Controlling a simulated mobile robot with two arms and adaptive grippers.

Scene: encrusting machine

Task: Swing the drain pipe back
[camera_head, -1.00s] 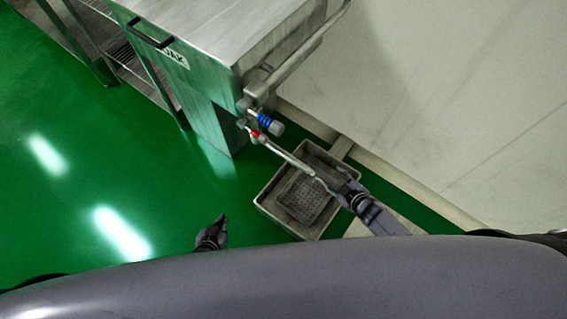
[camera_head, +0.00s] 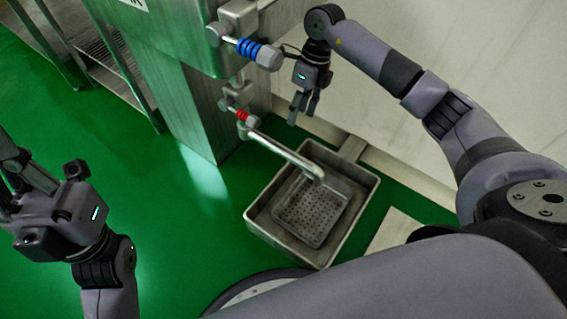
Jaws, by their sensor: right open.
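The drain pipe (camera_head: 286,153) is a bare metal tube. It runs from a joint with a red ring (camera_head: 242,116) on the machine down to the right. Its bent end lies over the floor basin (camera_head: 262,222), which has a perforated strainer tray (camera_head: 312,208) inside. My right gripper (camera_head: 301,117) is open and empty, fingers pointing down. In the picture it is above and right of the pipe, apart from it. My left gripper (camera_head: 16,178) is at the left edge, far from the pipe; its finger opening is unclear.
A second pipe with a blue-ringed grip (camera_head: 250,49) sticks out above the drain pipe, close to my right gripper. The steel machine body (camera_head: 178,95) stands behind. A metal rack (camera_head: 105,60) is at upper left. The green floor (camera_head: 165,190) left of the basin is clear.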

